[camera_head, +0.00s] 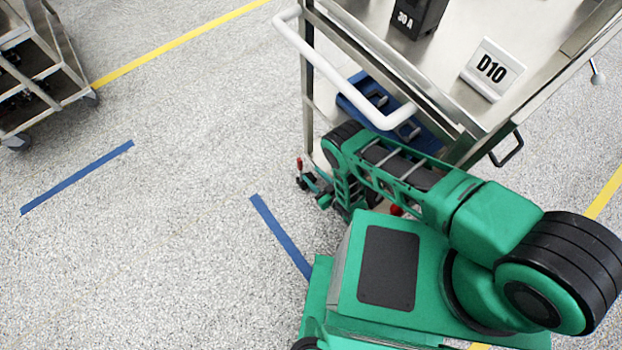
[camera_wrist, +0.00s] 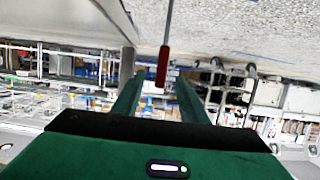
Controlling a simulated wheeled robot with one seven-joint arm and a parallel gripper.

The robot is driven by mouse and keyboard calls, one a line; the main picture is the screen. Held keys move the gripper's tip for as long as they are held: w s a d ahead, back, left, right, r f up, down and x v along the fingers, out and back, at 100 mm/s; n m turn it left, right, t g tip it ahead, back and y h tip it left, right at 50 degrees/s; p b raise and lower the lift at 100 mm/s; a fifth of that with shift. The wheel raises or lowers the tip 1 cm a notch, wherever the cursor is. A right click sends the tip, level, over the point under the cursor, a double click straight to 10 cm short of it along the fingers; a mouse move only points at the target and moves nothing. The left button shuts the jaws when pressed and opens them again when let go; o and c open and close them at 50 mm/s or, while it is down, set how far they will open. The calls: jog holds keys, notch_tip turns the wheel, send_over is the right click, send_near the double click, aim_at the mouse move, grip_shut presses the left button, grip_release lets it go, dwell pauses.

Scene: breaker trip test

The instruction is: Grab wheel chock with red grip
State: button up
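A red grip (camera_wrist: 162,68) on a thin grey rod shows in the wrist view, between the tips of my gripper's fingers (camera_wrist: 158,80). Gaps show on both sides of it, so the fingers are open and not closed on it. In the head view a small red grip (camera_head: 299,163) stands at the far end of my gripper (camera_head: 311,184), beside the cart's leg. I cannot make out the chock's body in either view. My arm reaches down low next to the cart.
A metal cart (camera_head: 452,98) with a white handle (camera_head: 340,72) stands close above my arm. It bears a D10 sign (camera_head: 492,69) and a black 30 A block (camera_head: 414,15). A blue tray (camera_head: 372,97) is on its lower shelf. Open floor lies to the left.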

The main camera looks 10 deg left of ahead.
aim_at(301, 164)
jog(key=x, duration=0.4)
jog(key=shift+a+r+x, duration=0.1)
jog(key=shift+r+x, duration=0.05)
jog(key=shift+x, duration=0.75)
jog(key=shift+a+r+x, duration=0.1)
jog(key=shift+r+x, duration=0.1)
jog(key=shift+x, duration=0.7)
jog(key=shift+a+r+x, duration=0.1)
jog(key=shift+r+x, duration=0.05)
jog(key=shift+x, duration=0.75)
jog(key=shift+s, duration=0.15)
jog(key=shift+d, duration=0.1)
grip_shut()
